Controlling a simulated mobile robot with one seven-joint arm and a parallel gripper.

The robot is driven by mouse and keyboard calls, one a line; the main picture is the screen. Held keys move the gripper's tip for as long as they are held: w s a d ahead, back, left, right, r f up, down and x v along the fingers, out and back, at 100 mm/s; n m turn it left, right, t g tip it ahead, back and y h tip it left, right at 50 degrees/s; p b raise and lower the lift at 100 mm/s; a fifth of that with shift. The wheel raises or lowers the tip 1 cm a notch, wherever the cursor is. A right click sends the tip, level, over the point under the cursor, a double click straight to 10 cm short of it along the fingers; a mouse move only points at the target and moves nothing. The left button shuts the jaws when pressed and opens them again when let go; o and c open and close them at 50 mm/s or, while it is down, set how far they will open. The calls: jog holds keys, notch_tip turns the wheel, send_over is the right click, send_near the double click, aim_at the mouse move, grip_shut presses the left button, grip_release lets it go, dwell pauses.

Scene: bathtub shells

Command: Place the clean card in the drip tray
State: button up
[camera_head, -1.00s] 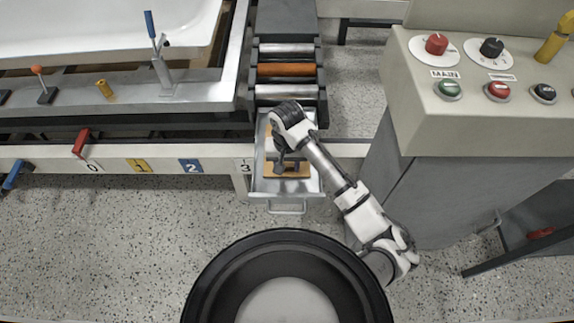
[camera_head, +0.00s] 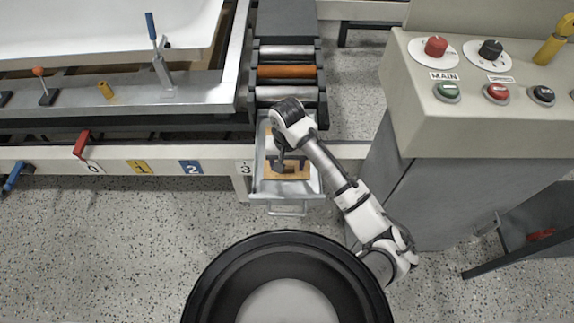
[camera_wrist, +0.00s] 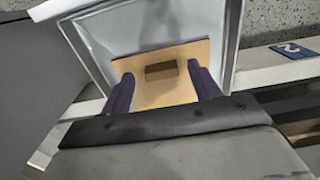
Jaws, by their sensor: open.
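The card is a flat tan board (camera_head: 297,171) with a darker brown block on it. It lies in the metal drip tray (camera_head: 312,193), a pulled-out drawer below the rollers. In the wrist view the card (camera_wrist: 180,92) lies on the bottom of the tray (camera_wrist: 103,38). My gripper (camera_head: 282,168) is low over the tray. In the wrist view my gripper (camera_wrist: 165,85) has its two dark fingers spread wide, with the card and its block showing between and beyond them. The fingertips are over or beside the card; I cannot tell whether they touch it.
Several rollers (camera_head: 286,71) stand behind the tray. A control console (camera_head: 480,110) with knobs and buttons is at the right. A white rail with number tags (camera_head: 190,166) runs left of the tray. The speckled floor in front is open.

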notch_tip(320, 180, up, 11)
jog(key=p, duration=0.2)
jog(key=shift+f, duration=0.15)
